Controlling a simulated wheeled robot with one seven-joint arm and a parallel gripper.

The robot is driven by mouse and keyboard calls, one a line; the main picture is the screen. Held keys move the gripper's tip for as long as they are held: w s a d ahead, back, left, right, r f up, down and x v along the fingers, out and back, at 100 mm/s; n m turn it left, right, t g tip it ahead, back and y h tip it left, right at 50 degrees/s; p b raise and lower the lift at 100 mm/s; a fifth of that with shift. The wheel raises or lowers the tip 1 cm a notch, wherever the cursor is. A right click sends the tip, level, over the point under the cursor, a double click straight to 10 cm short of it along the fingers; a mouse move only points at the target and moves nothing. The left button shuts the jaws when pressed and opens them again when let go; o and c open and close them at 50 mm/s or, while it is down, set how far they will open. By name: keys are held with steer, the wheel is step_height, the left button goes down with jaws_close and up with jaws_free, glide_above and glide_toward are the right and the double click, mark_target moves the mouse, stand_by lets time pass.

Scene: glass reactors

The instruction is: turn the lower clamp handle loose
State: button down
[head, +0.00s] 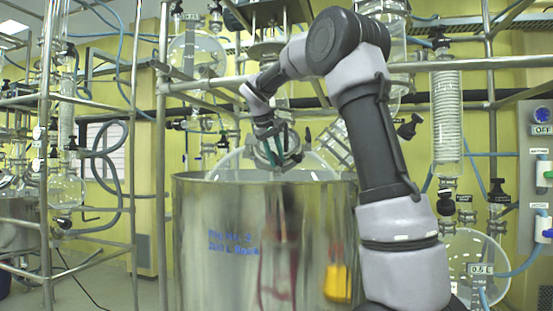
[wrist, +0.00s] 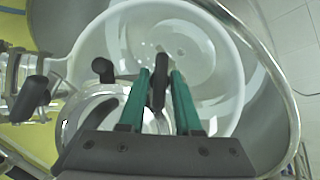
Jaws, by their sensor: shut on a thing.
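In the wrist view, my gripper (wrist: 160,82) has two green fingers closed on a black clamp handle (wrist: 159,88). The handle stands upright between the fingertips, in front of the round glass vessel (wrist: 205,60). In the head view my gripper (head: 278,150) reaches down over the rim of the steel pot (head: 210,215), beside the top of the glass vessel (head: 315,165). The handle is too small to make out there.
Another black knob (wrist: 103,69) is close to the left of my fingers, and a larger black handle (wrist: 30,98) is at the far left. Metal frame poles (head: 161,110) and glassware surround the pot. A control panel (head: 540,150) is at the right.

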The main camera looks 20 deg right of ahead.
steer(key=n+h, duration=0.1)
steer(key=n, duration=0.1)
steer(key=n+t+h, duration=0.1)
steer(key=n, duration=0.2)
steer(key=shift+a+n+h, duration=0.15)
steer(key=shift+n+h, duration=0.15)
steer(key=n+t+h, duration=0.1)
steer(key=n, duration=0.1)
steer(key=n+t, duration=0.1)
steer(key=n, duration=0.2)
steer(key=shift+h, duration=0.4)
steer(key=c, duration=0.8)
jaws_free()
steer(key=shift+f, duration=0.1)
steer(key=v, duration=1.1)
steer(key=shift+f, duration=0.1)
